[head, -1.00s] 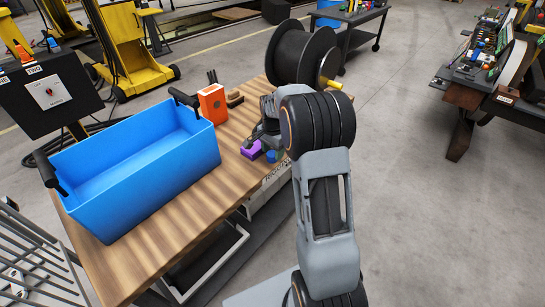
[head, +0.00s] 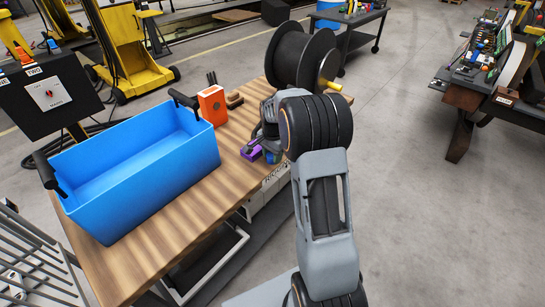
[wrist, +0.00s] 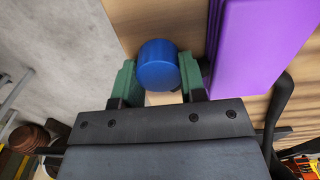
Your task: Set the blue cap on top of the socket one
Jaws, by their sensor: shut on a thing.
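The blue cap (wrist: 158,65) sits between the two green fingers of my gripper (wrist: 157,82) in the wrist view. The fingers press on it from both sides, and its round face shows. In the head view my gripper (head: 265,140) is low over the right edge of the wooden bench, beside the orange box, partly hidden by my arm. A purple block (wrist: 258,40) lies on the bench close beside the right finger. It also shows in the head view (head: 251,153). I cannot make out socket one in either view.
A large blue bin (head: 140,180) fills the left of the wooden bench (head: 205,215). An orange box (head: 212,104) and a black cable reel (head: 303,55) stand at its back. A cluttered workstation (head: 480,75) stands far right, with open floor between.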

